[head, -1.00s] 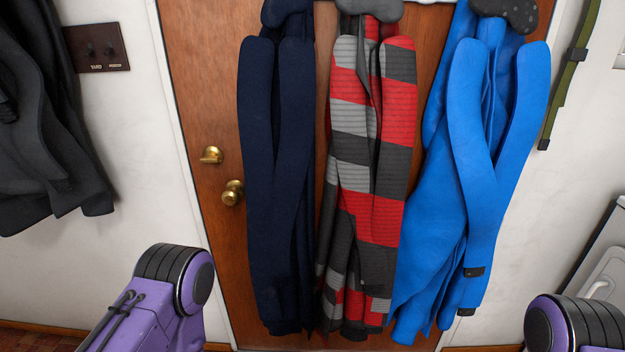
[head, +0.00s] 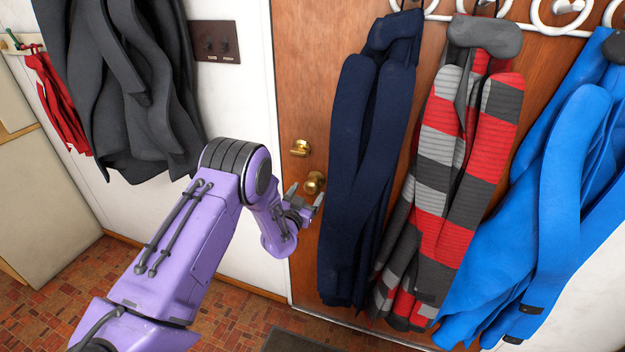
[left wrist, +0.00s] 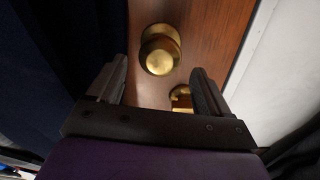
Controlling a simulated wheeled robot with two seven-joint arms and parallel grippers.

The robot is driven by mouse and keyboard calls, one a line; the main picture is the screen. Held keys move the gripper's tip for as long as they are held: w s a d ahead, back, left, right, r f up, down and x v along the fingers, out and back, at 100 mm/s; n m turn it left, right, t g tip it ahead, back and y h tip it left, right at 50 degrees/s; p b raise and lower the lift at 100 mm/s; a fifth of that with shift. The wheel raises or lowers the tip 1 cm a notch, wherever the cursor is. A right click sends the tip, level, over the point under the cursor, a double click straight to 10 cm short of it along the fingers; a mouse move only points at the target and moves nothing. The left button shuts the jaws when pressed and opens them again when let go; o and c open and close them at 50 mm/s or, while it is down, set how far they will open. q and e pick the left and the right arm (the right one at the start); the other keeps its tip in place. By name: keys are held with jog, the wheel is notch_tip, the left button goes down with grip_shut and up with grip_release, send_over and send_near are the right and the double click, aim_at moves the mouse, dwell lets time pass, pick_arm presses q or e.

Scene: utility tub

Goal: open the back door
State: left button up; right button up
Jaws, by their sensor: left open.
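The back door (head: 293,100) is a brown wooden door and looks shut in its white frame. A round brass knob (head: 314,183) sits near its left edge, with a brass latch turn (head: 300,148) just above it. My left gripper (head: 305,194) is open at the knob in the head view. In the left wrist view the knob (left wrist: 160,52) lies ahead of and between the open fingers (left wrist: 158,85), and I cannot tell whether they touch it. The latch (left wrist: 181,98) is partly hidden behind one finger. My right gripper is not in view.
Dark blue (head: 362,170), striped red-grey (head: 447,170) and bright blue (head: 550,200) garments hang on the door from a white hook rail (head: 500,22), close to the knob's right. Dark grey coats (head: 130,80) hang on the left wall. A dark mat (head: 300,342) lies on the tiled floor.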

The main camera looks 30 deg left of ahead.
aim_at(311, 189)
pick_arm(q)
jog(key=shift+p+x, duration=0.35)
jog(key=shift+x, duration=2.4)
